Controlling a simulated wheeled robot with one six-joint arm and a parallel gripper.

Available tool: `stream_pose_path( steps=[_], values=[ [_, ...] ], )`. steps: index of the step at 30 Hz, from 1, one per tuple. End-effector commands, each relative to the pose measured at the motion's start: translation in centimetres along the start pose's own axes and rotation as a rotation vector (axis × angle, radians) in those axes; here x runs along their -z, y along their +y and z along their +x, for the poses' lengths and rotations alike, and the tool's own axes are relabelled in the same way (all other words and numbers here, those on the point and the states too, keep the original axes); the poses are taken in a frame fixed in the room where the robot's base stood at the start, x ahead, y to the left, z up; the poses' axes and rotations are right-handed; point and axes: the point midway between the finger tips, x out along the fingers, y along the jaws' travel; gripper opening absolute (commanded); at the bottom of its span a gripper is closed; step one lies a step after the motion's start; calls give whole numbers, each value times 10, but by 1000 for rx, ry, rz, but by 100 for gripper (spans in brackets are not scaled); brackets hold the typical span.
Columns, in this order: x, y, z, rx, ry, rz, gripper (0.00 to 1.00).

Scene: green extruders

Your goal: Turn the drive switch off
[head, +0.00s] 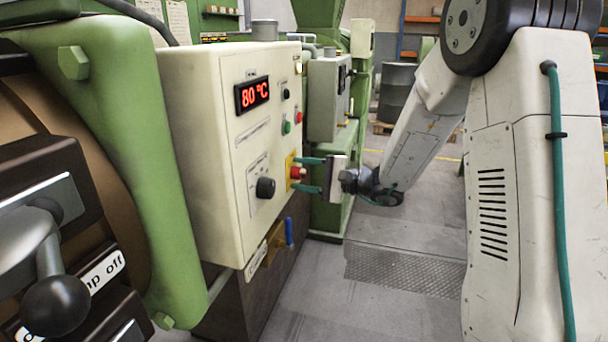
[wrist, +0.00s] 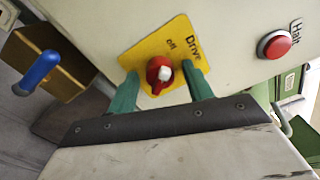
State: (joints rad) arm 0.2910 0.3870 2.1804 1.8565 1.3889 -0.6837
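The drive switch is a red knob with a white mark (wrist: 160,74), on a yellow plate (wrist: 150,50) lettered "Drive" and "off". The word "off" is just above the knob in the wrist view. In the head view the red knob (head: 297,172) is on the front of the cream control box (head: 215,130). My gripper (wrist: 159,70) has its two teal fingers apart, one on each side of the knob. In the head view my gripper (head: 296,174) faces the box with its fingertips near the plate. I cannot tell whether the fingers touch the knob.
A red Halt button (wrist: 275,43) is to the right in the wrist view. A blue handle (head: 289,232) sticks out below the box. A black dial (head: 265,187) and a display reading 80 °C (head: 252,95) are on the box. The floor (head: 370,310) in front is clear.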

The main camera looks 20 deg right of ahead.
Motion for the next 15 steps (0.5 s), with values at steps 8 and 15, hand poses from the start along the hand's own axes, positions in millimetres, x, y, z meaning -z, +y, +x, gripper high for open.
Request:
stream_pose_path(
  steps=[8,15],
  values=[
    [0,0,0,1,-1,0,52],
    [1,-1,-29,2,3,0,52]
  ],
)
